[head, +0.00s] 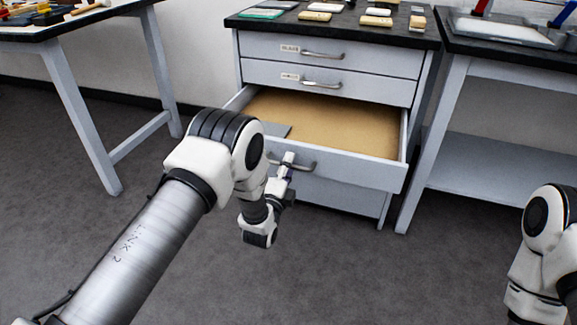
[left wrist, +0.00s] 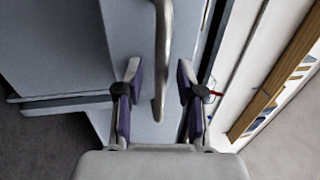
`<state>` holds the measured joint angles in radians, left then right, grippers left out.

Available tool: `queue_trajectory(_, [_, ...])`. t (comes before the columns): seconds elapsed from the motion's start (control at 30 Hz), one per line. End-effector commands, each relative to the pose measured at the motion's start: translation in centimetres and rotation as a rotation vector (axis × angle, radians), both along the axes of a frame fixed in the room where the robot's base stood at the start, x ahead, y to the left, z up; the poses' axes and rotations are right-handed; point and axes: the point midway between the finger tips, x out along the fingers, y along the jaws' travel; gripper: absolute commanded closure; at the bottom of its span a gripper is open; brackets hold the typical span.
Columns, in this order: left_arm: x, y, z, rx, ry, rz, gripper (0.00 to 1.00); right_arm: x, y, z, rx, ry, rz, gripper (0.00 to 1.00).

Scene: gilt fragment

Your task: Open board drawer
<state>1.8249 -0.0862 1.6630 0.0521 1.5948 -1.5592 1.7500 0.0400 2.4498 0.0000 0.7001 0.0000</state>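The board drawer (head: 372,172) is the third one down in a grey cabinet and stands pulled well out. My left gripper (head: 287,165) is at the left part of the handle. In the left wrist view its purple-padded fingers (left wrist: 158,70) are apart, with the handle between them and gaps on both sides. My right gripper is out of view.
Two shut drawers (head: 330,63) with labels and handles are above. The dark cabinet top (head: 345,27) carries several small blocks. A table (head: 60,25) stands at left and a bench with a shelf (head: 500,149) at right. The grey floor (head: 340,270) in front is clear.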

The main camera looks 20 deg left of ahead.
Motion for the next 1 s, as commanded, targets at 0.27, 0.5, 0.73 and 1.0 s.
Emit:
queue_trajectory(0.27, [-0.4, 0.0, -0.1, 0.0, 0.001, 0.0, 0.63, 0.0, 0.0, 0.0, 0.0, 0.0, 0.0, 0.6])
queue_trajectory(0.5, [-5.2, 0.2, -1.1, 0.001, 0.006, -0.001, 0.63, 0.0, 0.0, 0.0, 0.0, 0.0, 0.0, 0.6])
queue_trajectory(0.73, [-10.4, 0.3, -2.1, 0.0, 0.004, -0.001, 0.63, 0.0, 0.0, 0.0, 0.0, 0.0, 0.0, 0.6])
queue_trajectory(1.0, [-11.9, 0.4, -2.3, 0.0, 0.0, 0.0, 0.63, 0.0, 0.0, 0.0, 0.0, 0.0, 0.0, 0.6])
